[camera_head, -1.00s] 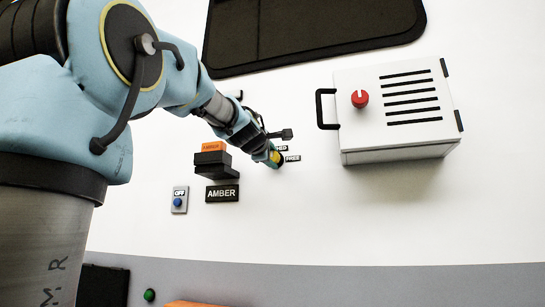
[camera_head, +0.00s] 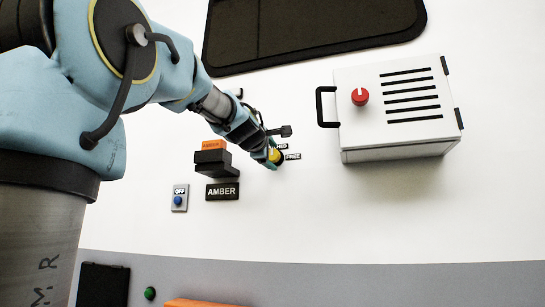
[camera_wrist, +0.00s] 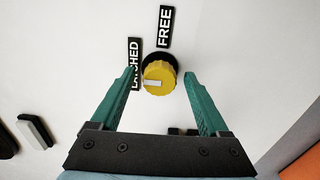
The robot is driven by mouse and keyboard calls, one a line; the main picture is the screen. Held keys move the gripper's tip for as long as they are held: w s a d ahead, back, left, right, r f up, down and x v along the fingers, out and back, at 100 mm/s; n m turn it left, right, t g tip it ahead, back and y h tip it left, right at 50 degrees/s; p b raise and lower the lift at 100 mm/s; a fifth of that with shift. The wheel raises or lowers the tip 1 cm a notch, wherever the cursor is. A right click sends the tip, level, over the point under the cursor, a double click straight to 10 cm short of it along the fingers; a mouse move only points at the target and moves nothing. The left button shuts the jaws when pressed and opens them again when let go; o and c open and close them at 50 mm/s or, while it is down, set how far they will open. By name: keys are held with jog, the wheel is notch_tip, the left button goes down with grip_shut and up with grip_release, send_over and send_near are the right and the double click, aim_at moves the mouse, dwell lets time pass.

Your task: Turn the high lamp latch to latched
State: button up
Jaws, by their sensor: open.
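The lamp latch is a yellow round knob (camera_wrist: 159,78) on a black base, fixed to the white wall. In the wrist view it lies between the tips of my open gripper (camera_wrist: 161,80), and no finger clearly touches it. A white pointer mark on the knob points left, towards the LATCHED label (camera_wrist: 134,64), which the left finger partly hides. The FREE label (camera_wrist: 165,27) stands above the knob. In the head view my gripper (camera_head: 270,154) is at the wall around the yellow knob (camera_head: 277,156), and it partly hides it.
A white box (camera_head: 398,108) with a red knob (camera_head: 360,96) and a black handle (camera_head: 321,107) stands to the right. An amber lamp (camera_head: 213,145), an AMBER plate (camera_head: 222,191) and an OFF switch (camera_head: 179,198) are left of my gripper.

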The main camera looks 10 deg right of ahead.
jog(key=b+v, duration=0.3)
jog(key=v, duration=0.7)
